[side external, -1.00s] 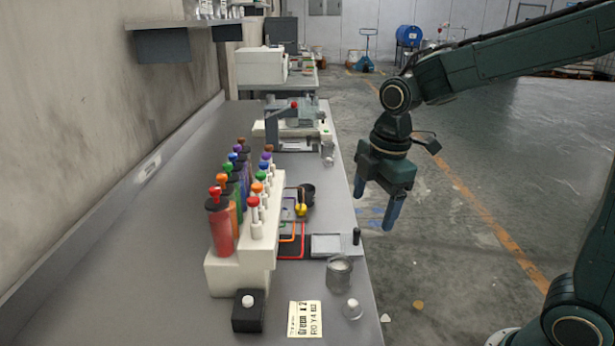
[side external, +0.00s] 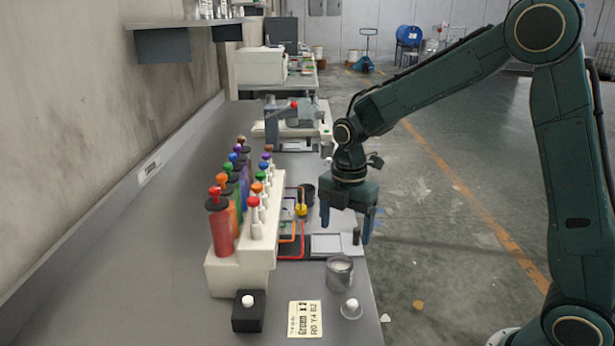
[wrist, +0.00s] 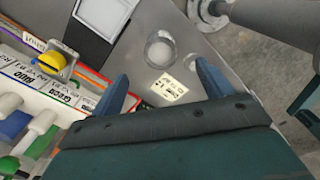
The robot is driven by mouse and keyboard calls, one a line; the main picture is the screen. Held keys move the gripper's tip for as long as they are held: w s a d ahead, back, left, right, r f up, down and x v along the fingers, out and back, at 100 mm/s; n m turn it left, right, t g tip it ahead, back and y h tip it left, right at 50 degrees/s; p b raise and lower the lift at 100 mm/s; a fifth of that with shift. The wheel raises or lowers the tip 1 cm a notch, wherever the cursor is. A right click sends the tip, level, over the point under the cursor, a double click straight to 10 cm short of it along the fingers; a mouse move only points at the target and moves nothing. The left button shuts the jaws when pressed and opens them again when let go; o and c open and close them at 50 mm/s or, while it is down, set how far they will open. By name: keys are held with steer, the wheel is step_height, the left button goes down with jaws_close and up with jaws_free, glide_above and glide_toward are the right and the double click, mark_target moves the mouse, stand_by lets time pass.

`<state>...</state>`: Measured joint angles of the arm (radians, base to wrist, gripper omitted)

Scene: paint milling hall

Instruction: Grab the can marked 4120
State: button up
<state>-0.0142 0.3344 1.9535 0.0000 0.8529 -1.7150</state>
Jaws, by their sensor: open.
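No marking 4120 is readable on anything in view. A metal can (side external: 340,275) with pale contents stands open on the bench near its right edge; it also shows in the wrist view (wrist: 158,50), between and beyond my fingertips. Several metal cans (side external: 205,9) stand on the wall shelf at upper left, partly cut off by the frame, their labels too small to read. My gripper (side external: 346,220) is open and empty, pointing down over the bench's right edge, apart from the near can. Both blue fingers show in the wrist view (wrist: 161,74).
A white rack (side external: 240,270) with coloured-top bottles and syringes stands mid-bench. A black block (side external: 249,312), a paper note (side external: 305,319) and a small clear dish (side external: 351,309) lie in front. A flat scale (side external: 328,245) is near my gripper. The left bench strip is clear.

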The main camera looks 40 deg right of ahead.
mark_target(339, 273)
step_height(339, 273, down, 7)
steer(key=shift+f, duration=0.2)
stand_by(0.3)
steer(key=shift+a+f, duration=0.2)
steer(key=shift+f, duration=2.4)
steer(key=shift+c, duration=0.5)
steer(key=c, duration=1.1)
